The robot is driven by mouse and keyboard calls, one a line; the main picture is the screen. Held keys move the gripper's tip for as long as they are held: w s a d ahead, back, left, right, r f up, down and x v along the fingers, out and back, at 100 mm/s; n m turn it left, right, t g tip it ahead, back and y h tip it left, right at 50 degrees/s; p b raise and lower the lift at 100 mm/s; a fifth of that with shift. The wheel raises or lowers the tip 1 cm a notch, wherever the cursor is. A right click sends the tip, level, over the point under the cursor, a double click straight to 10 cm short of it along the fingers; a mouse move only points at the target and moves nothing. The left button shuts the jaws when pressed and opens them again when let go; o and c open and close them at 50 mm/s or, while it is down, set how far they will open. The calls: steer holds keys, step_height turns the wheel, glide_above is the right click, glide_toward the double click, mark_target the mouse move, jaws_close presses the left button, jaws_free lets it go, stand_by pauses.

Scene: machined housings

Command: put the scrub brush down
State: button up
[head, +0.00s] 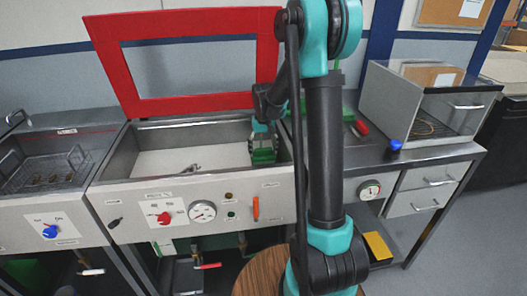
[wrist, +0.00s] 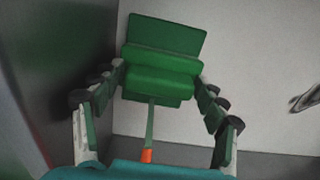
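The scrub brush (wrist: 160,62) has a green block head and a thin green handle with an orange end. It lies between the fingers of my gripper (wrist: 160,78) in the wrist view. The fingertips sit against both sides of the block, with no clear gap. In the head view my gripper (head: 263,142) reaches down inside the open tub (head: 150,140), at its right end, and the green brush (head: 263,156) shows beneath it. I cannot tell whether the brush touches the tub's pale floor.
The tub's red-framed lid (head: 105,55) stands open behind. A small metal piece (head: 190,169) lies on the tub floor, clear space around it. A wire basket (head: 45,172) sits in the left basin. A clear-fronted box (head: 425,105) and a blue knob (head: 395,145) are on the right.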

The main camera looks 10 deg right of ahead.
mark_target(264, 149)
step_height(264, 149, up, 12)
steer(key=shift+r, duration=0.15)
stand_by(0.5)
